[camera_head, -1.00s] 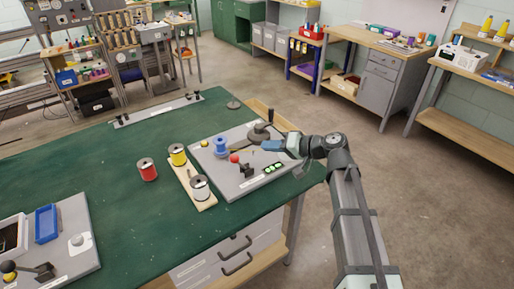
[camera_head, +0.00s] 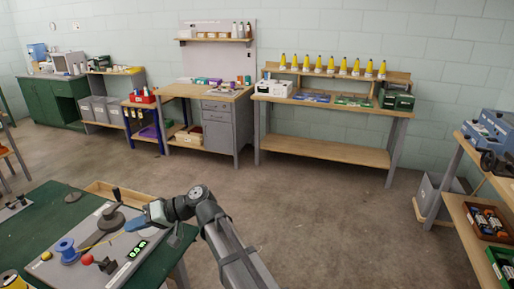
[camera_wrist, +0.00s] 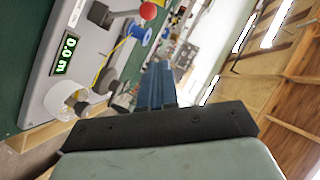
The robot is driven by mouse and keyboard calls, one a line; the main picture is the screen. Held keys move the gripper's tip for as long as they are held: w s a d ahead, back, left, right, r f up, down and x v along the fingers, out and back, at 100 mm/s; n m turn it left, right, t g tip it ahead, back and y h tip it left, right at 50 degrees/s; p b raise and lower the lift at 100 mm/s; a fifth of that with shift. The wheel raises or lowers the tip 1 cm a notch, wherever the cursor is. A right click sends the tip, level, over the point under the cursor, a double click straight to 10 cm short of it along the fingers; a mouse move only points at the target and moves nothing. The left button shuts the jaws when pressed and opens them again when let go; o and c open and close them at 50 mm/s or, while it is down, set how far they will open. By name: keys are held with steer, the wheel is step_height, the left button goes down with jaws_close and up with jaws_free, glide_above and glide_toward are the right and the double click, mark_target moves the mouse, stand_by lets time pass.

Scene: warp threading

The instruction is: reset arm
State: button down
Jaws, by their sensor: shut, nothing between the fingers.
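My gripper (camera_head: 136,224) is shut and empty in the head view, at the lower left, above the right edge of the grey winding device (camera_head: 112,262). In the wrist view its blue fingers (camera_wrist: 155,85) are together with nothing between them. The device carries a blue spool (camera_head: 67,251) with a yellow thread, a red-knobbed lever (camera_head: 88,260) and a green display (camera_head: 138,249) that reads 0.0 m in the wrist view.
Open floor (camera_head: 300,215) lies right of my arm. A workbench with yellow cones (camera_head: 330,65) stands against the back wall, and a shelf (camera_head: 470,195) stands at right.

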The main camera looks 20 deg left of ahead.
steer(key=w+d+f+m+t+h, duration=0.2)
steer(key=d+f+t+h, duration=0.15)
steer(key=d+f, duration=0.55)
steer(key=w+d+f+m+t+h, duration=0.1)
steer(key=w+d+f+t+h, duration=0.25)
steer(key=f, duration=0.85)
steer(key=d+f+m+g+h, duration=0.15)
steer(key=d+f+h, duration=0.35)
steer(key=d+f, duration=1.5)
steer(key=s+d+f+m+g+h, duration=0.15)
steer(key=d+f, duration=0.25)
steer(key=d, duration=0.5)
steer(key=s+d+f+m, duration=0.1)
steer(key=s+d+f, duration=0.25)
steer(key=d, duration=0.65)
steer(key=s+d+f+m+g, duration=0.2)
steer(key=s+d+f, duration=0.2)
steer(key=s+d, duration=0.3)
steer(key=s+d+f+m+g, duration=0.2)
steer(key=s+d+f, duration=0.3)
steer(key=s+d, duration=0.3)
steer(key=shift+d+m+y, duration=0.45)
steer(key=shift+d+m, duration=0.05)
